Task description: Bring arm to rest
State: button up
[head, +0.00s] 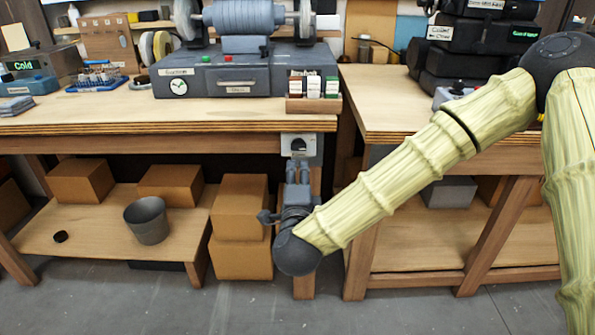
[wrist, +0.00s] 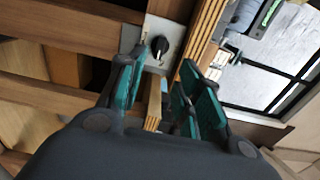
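My arm is bent, with its forearm reaching down and left to the front of the left workbench (head: 120,115). My gripper (head: 297,165) points up at a grey switch box (head: 306,148) under the bench top. In the wrist view my gripper (wrist: 164,65) has its two teal-lined fingers apart, with a gap between them. The box's plate with a black knob (wrist: 159,48) shows beyond the fingertips, and nothing is seen held. Whether a finger touches the box cannot be told.
Cardboard boxes (head: 238,207) and a grey bucket (head: 148,219) stand on and by the lower shelf. A wooden rack of small boxes (head: 314,104) sits at the bench edge above my gripper. The right bench (head: 385,105) lies beneath my arm. The floor in front is clear.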

dwell(0.3)
jog(key=s+d+f+n+g+y, duration=0.1)
jog(key=s+f+n+g+y, duration=0.2)
jog(key=f, duration=0.9)
jog(key=s+d+f+n+g, duration=0.1)
jog(key=s+f+n+g, duration=0.3)
jog(key=f, duration=0.9)
jog(key=s+d+f+n+g+h, duration=0.1)
jog(key=s+d+f+n+g, duration=0.25)
jog(key=s+d+f, duration=0.45)
jog(key=s+d+f+n+g, duration=0.3)
jog(key=s+f+n, duration=0.1)
jog(key=s+f, duration=0.7)
jog(key=s+d+f+n+g+h+p, duration=0.1)
jog(key=s+d+n+g, duration=0.1)
jog(key=s+d, duration=0.4)
jog(key=s+d+f+n+g+h, duration=0.1)
jog(key=s+d+f+g, duration=0.2)
jog(key=s, duration=0.5)
notch_tip(320, 180, up, 24)
jog(key=p, duration=2.2)
jog(key=shift+w+d+p, duration=0.3)
jog(key=shift+d+p, duration=0.05)
jog(key=shift+d, duration=0.1)
jog(key=shift+r+t, duration=0.1)
jog(key=shift+t, duration=0.15)
